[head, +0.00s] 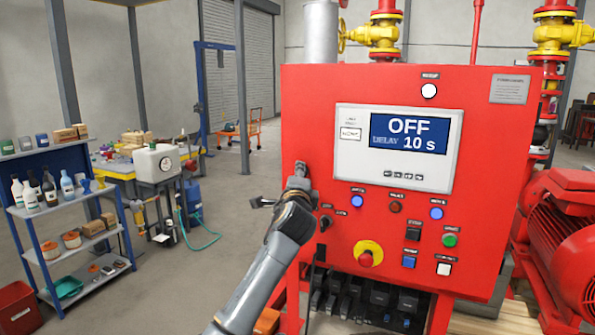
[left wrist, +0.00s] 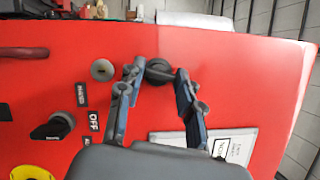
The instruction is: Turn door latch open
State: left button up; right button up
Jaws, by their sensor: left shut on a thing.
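The red pump control cabinet (head: 470,120) has a small dark latch (head: 300,168) near the left edge of its front door. My left gripper (head: 297,182) is at that latch, with its arm reaching up from the bottom. In the left wrist view the two fingers of my left gripper (left wrist: 159,75) close around the round dark latch (left wrist: 160,68). The fingertips cover part of it, so its turned angle is hard to tell. The door looks flush with the cabinet. My right gripper is not in view.
The cabinet front carries a display panel (head: 395,148), several buttons and a yellow-ringed emergency stop (head: 367,254). In the left wrist view a black rotary switch (left wrist: 52,126) and a round lock (left wrist: 102,70) are near the fingers. A blue shelf (head: 70,215) stands at left.

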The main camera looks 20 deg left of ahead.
pick_arm(q)
jog(key=shift+r+n+g+p, duration=0.1)
jog(key=shift+n+g+p, duration=0.5)
jog(key=shift+n, duration=0.5)
jog(key=o, duration=1.2)
jog(key=v, duration=1.2)
jog(key=shift+a, duration=0.1)
